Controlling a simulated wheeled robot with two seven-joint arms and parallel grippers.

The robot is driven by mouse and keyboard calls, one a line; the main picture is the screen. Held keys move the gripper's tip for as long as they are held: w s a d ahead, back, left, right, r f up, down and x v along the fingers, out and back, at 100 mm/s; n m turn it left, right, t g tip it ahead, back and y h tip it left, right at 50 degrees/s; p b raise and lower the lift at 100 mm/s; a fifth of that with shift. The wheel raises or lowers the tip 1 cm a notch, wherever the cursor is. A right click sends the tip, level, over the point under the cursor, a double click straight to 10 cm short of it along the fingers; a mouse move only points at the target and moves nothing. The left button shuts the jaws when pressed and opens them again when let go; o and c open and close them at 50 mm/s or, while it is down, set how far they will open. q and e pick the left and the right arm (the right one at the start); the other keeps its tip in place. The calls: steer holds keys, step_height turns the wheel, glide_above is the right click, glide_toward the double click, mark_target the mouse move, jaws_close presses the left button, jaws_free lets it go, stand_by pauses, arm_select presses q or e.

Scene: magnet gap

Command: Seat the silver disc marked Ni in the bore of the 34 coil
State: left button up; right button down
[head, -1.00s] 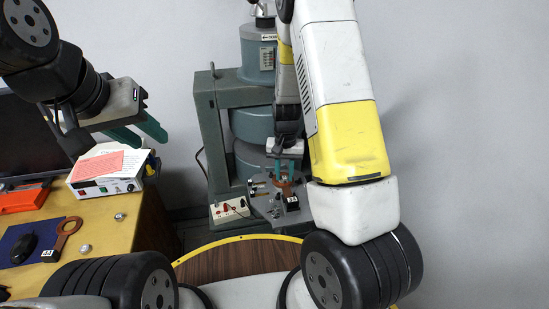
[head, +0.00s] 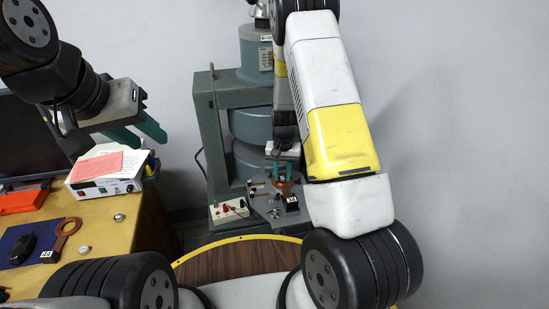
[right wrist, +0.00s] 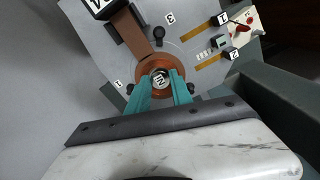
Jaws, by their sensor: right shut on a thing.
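The silver disc marked Ni (right wrist: 160,79) is between the teal fingertips of my right gripper (right wrist: 161,77), which is shut on it. The copper ring of the coil (right wrist: 150,64) surrounds the disc in the right wrist view. The disc looks roughly centred over the bore; its depth cannot be told. The coil's handle runs to a black block with a partly cut-off label (right wrist: 98,5). In the head view, my right gripper (head: 282,174) points down at the coil (head: 285,187) on the grey platform. My left gripper (head: 138,135) is open and empty above the desk.
The grey platform (right wrist: 205,25) carries numbered labels and small posts, beside the large magnet frame (head: 208,130). A second copper coil labelled 44 (head: 62,240) lies on the wooden desk (head: 110,220) at left, near a white instrument box (head: 105,186).

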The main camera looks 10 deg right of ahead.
steer(key=shift+s+f, duration=0.25)
steer(key=shift+f, duration=0.35)
steer(key=c, duration=1.1)
jaws_free()
steer(key=shift+s, duration=0.1)
steer(key=shift+c, duration=0.2)
step_height(320, 180, up, 14)
step_height(320, 180, up, 8)
steer(key=t+y, duration=0.1)
glide_above(282, 178)
steer(key=s, duration=0.3)
steer(key=s+a+r+n+t, duration=0.1)
steer(key=s+r+n+t, duration=0.1)
steer(key=s+r, duration=0.6)
steer(key=s+a+r+n+t+y, duration=0.1)
steer(key=s+r+t, duration=0.2)
steer(key=s+r, duration=0.5)
steer(key=s, duration=0.5)
steer(key=shift+s+n, duration=0.15)
steer(key=shift+n, duration=0.25)
